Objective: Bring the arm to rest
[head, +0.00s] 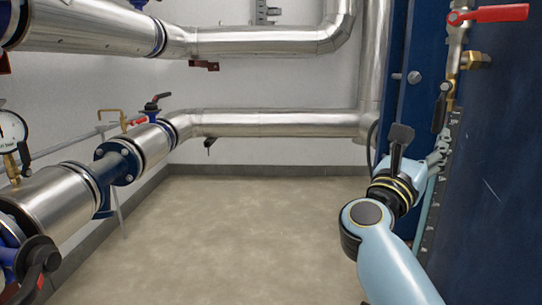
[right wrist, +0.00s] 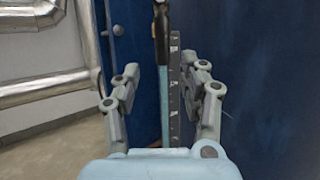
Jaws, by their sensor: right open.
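My right arm (head: 392,262) comes in from the bottom right of the head view, light blue, and reaches up along the dark blue plate exchanger (head: 505,200). My right gripper (head: 437,153) is at its end, below the valve fittings at the exchanger's edge. In the right wrist view the gripper (right wrist: 167,75) has its fingers spread wide apart with nothing held between them. Behind the gap show a light blue pipe (right wrist: 165,105), a dark handle above it and a notched grey strip (right wrist: 175,85). My left gripper is not in view.
A red-handled valve (head: 490,14) with brass fittings is above my right gripper, and a black lever (head: 440,108) hangs below it. Insulated silver pipes (head: 270,123) run along the left and back walls, with a gauge (head: 10,130) at left. The middle floor (head: 240,230) is clear.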

